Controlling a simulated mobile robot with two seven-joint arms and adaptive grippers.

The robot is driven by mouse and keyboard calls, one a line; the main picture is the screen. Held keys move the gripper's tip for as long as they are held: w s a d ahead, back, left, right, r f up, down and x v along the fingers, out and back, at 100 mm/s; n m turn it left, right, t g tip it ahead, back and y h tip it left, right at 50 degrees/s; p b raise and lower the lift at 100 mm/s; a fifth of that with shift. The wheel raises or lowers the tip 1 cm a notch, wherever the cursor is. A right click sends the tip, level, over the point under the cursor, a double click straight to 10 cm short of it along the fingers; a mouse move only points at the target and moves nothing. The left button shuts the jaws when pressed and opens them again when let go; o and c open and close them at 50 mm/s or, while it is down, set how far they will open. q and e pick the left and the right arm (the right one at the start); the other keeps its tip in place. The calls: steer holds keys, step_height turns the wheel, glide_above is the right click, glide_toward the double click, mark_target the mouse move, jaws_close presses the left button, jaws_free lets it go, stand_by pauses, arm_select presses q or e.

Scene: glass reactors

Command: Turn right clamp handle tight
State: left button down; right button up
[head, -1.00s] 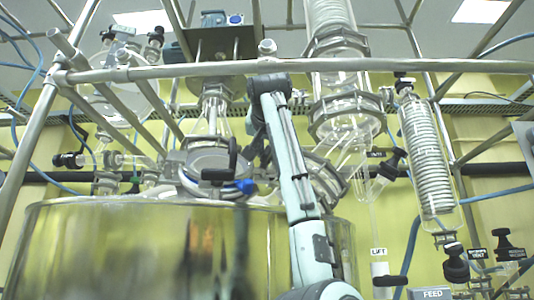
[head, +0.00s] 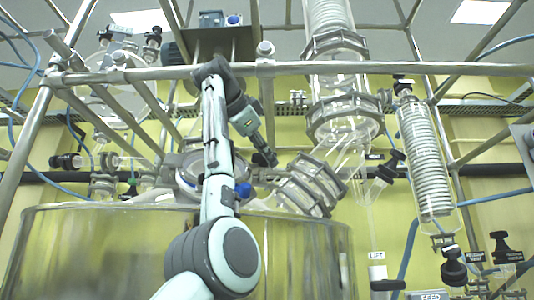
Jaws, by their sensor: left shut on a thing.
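My left arm rises from the bottom centre of the head view, bends near the upper frame bar, and its left gripper (head: 268,158) points down and right. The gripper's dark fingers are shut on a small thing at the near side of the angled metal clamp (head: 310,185). That thing looks like the clamp's handle, but the fingers mostly hide it. The clamp sits around a slanted glass joint above the right part of the reactor lid. My right gripper is not in view.
The large glass reactor vessel (head: 90,250) fills the lower left. A horizontal metal bar (head: 400,69) crosses in front. A vertical glass column (head: 340,95) stands right of the gripper, with a coiled condenser (head: 428,160) farther right. Blue hoses hang at both sides.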

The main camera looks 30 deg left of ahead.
arm_select(q)
steer(key=shift+f+m+g+h, duration=0.25)
steer(key=shift+m+g+h, duration=0.55)
steer(key=shift+m, duration=0.7)
steer(key=c, duration=1.5)
jaws_free()
steer(key=shift+c, duration=0.2)
steer(key=shift+r, duration=0.1)
steer(key=shift+s+r, duration=0.3)
steer(key=shift+s, duration=0.2)
steer(key=v, duration=1)
steer(key=shift+s+r, duration=0.2)
steer(key=shift+s, duration=0.15)
